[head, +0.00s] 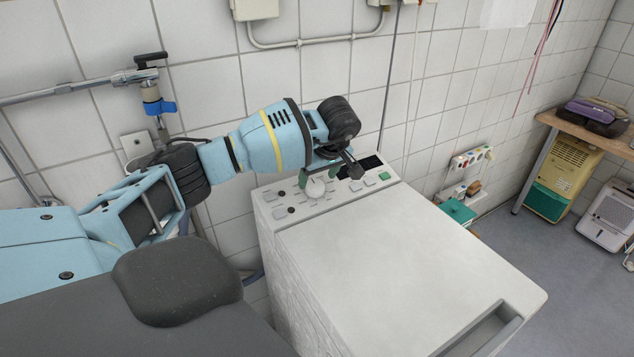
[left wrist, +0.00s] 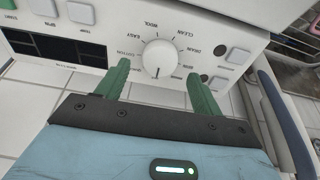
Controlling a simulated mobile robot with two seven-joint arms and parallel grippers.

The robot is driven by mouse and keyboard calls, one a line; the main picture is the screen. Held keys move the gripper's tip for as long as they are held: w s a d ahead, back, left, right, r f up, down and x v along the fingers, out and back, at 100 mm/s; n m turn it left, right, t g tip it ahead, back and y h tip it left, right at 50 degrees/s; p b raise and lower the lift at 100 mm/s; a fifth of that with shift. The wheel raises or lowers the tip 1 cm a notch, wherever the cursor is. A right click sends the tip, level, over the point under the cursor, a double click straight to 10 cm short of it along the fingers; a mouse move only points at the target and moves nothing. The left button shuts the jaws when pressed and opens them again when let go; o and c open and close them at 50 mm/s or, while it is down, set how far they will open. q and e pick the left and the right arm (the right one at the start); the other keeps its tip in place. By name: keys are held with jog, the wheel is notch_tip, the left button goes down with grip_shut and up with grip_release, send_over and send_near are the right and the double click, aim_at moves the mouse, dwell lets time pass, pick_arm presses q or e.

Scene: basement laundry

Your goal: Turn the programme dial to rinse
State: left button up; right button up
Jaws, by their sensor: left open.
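The programme dial (head: 315,188) is a round white knob on the washing machine's control panel (head: 283,211). In the left wrist view the dial (left wrist: 160,57) has a short dark mark near its lower edge, pointing down in the picture. Printed words such as EASY, WOOL, CLEAN and DRAIN fan around its upper side; I cannot make out a rinse label. My left gripper (head: 319,176) is open, its green fingers over the panel. In the left wrist view the left gripper (left wrist: 158,70) has one finger on each side of the dial, with visible gaps. My right gripper is out of view.
The white top-loading washing machine (head: 410,255) stands against a tiled wall. Its panel carries push buttons and a dark display (left wrist: 55,47). A tap with a blue part (head: 158,107) is on the wall behind my left arm. Open floor lies to the right.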

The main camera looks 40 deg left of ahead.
aim_at(315, 184)
pick_arm(q)
jog(key=shift+x, duration=1.55)
jog(key=c, duration=1)
